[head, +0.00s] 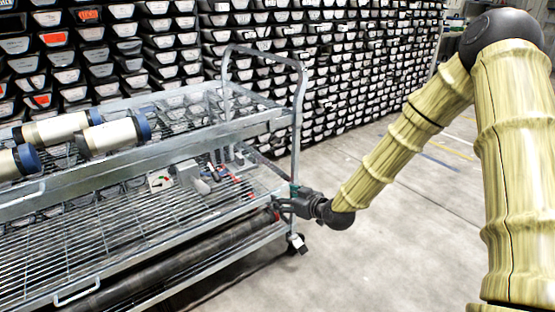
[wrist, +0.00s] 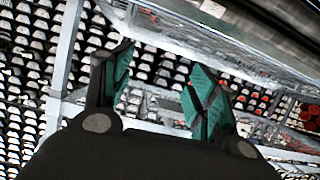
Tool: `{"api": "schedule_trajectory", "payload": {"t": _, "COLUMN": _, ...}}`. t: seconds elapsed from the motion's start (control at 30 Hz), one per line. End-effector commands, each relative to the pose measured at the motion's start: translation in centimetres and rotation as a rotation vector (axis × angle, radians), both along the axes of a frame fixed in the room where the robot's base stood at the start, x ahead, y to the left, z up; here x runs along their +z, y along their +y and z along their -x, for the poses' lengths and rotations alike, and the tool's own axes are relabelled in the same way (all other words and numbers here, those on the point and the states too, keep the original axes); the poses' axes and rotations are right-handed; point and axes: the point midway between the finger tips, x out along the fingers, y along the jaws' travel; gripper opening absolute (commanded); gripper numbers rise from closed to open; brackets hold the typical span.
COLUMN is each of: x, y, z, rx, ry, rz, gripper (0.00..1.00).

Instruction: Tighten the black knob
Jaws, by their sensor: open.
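My gripper (head: 283,203) is at the right end of the metal cart, close to its upright post and the edge of the lower shelf. In the wrist view my gripper (wrist: 162,78) is open, with its two teal finger pads spread apart. I see nothing held between them; cart frame and racked trays show behind the gap. I cannot make out the black knob for certain in either view. Several small fittings (head: 204,181), some dark and some with red parts, lie on the cart's middle shelf to the left of my gripper, too small to tell apart.
The wire-shelf cart (head: 120,225) fills the left. White cylinders with blue ends (head: 112,136) lie on its top shelf. A long dark pipe (head: 175,262) lies on the lower shelf. Stacked core trays (head: 350,75) line the back. The floor (head: 400,255) at right is clear.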

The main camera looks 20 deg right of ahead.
Motion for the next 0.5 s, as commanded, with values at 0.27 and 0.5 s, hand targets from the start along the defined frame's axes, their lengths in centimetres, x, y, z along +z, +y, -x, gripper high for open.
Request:
{"api": "schedule_trajectory", "payload": {"t": 0.27, "x": 7.1, "y": -3.9, "z": -5.6, "rx": 0.019, "ry": -0.314, "rz": 0.04, "gripper": 0.59}}
{"api": "schedule_trajectory", "payload": {"t": 0.5, "x": 10.5, "y": -5.3, "z": -6.8, "rx": 0.023, "ry": -0.421, "rz": 0.062, "gripper": 0.59}}
